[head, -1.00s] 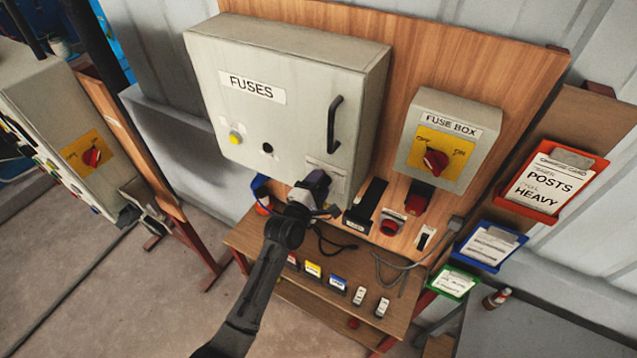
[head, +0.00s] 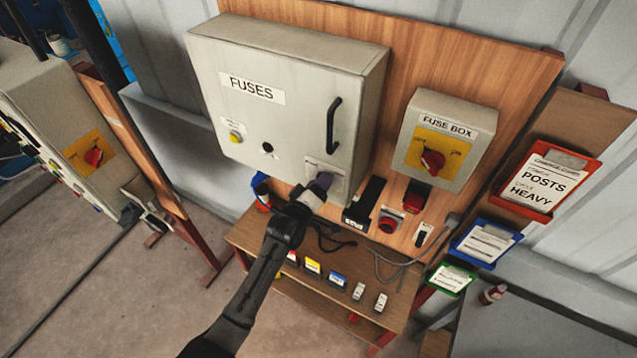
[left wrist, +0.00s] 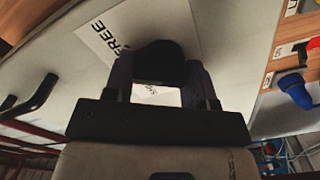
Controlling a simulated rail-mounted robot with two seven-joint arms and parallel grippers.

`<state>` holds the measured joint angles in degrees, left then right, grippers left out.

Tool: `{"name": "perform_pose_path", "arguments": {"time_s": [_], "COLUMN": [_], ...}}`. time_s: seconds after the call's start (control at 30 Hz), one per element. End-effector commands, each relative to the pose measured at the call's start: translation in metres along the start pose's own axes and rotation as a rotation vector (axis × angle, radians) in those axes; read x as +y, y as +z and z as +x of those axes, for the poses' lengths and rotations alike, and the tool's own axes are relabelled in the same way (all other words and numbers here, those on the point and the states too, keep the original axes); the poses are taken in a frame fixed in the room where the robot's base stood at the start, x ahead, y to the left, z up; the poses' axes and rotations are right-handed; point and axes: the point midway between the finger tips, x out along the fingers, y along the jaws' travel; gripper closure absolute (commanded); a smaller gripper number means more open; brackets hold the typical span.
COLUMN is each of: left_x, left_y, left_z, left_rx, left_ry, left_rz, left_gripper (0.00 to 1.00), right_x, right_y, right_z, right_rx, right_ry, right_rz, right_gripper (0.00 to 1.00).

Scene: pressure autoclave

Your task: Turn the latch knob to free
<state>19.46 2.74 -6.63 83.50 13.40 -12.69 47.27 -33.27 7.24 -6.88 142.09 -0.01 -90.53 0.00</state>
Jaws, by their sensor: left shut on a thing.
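The grey FUSES cabinet (head: 285,115) has a closed door with a black bar handle (head: 334,125) on its right side. My left gripper (head: 322,182) is at the door's lower right corner, below the handle. In the left wrist view, the dark latch knob (left wrist: 158,62) sits between the two fingers of my left gripper (left wrist: 160,80), which is shut on it. A white label reading FREE (left wrist: 113,35) shows beside the knob. In the head view my gripper hides the knob. The knob's exact pointing direction is hard to tell. My right gripper is not in view.
The FUSE BOX (head: 437,140) with a red rotary switch (head: 432,160) is mounted to the right. A dark holder (head: 364,203) and a red button (head: 388,222) are close to the right of my gripper. A shelf (head: 262,243) with several fuses lies below.

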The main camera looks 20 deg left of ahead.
Motion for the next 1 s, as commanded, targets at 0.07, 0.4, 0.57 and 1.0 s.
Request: {"name": "perform_pose_path", "arguments": {"time_s": [0.07, 0.4, 0.57, 1.0], "left_x": [0.0031, 0.0033, 0.0034, 0.0037], "left_y": [-0.0007, 0.0, 0.0003, 0.0004], "left_z": [0.0006, 0.0006, 0.0007, 0.0007], "left_rx": [0.002, 0.002, 0.002, 0.002], "left_ry": [0.005, 0.006, 0.006, 0.007], "left_rz": [0.048, 0.175, 0.196, 0.202], "left_gripper": [0.73, 0.73, 0.73, 0.48], "right_x": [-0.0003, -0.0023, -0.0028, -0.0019], "right_y": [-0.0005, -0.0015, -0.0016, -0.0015], "right_z": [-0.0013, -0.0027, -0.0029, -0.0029], "right_rx": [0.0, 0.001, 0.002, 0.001], "right_ry": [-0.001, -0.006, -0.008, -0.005], "right_rz": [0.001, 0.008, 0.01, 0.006], "right_gripper": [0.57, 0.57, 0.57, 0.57]}}
